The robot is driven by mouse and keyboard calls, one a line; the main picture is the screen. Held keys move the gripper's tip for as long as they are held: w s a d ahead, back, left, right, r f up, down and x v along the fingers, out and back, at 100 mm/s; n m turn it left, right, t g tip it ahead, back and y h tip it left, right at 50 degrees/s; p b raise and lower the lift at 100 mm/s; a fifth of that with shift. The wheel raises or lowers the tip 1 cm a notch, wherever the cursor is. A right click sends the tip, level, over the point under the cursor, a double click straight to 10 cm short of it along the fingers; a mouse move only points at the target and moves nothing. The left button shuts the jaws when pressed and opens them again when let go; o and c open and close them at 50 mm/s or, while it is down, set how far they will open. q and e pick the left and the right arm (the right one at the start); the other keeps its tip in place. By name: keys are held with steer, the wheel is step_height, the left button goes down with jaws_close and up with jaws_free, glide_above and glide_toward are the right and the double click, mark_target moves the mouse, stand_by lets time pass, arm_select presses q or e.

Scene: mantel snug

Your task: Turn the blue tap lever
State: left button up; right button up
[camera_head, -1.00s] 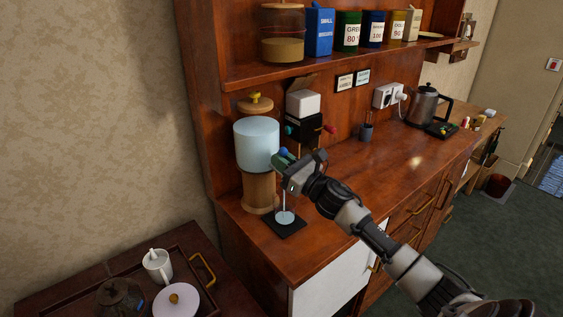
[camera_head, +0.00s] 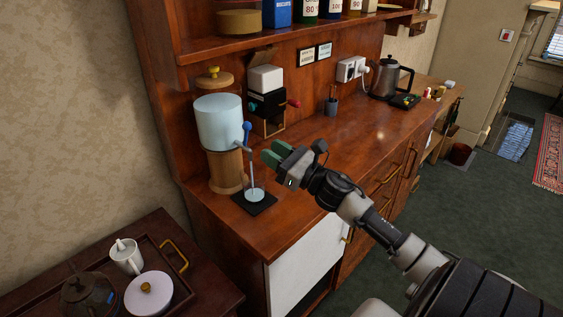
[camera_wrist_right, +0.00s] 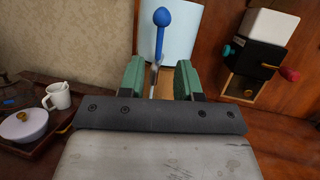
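The blue tap lever (camera_head: 247,130) stands upright on the tap of a water dispenser (camera_head: 219,122) with a pale blue tank. A thin pale stream shows below the tap, ending at a clear glass (camera_head: 254,193) with water in it, on a black mat (camera_head: 265,206). My right gripper (camera_head: 276,153) is open and empty, just right of the lever and apart from it in the head view. In the right wrist view the lever (camera_wrist_right: 160,38) stands ahead, in line with the gap between the green fingertips (camera_wrist_right: 160,76). My left gripper is out of view.
A black and white grinder-like device (camera_head: 266,97) with a red knob stands right of the dispenser. A kettle (camera_head: 386,78) stands farther along the counter (camera_head: 350,135). A side table at lower left bears a tray with a white mug (camera_head: 126,257) and a lidded pot (camera_head: 148,295).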

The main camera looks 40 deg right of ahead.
steer(key=shift+v, duration=1.15)
stand_by(6.8)
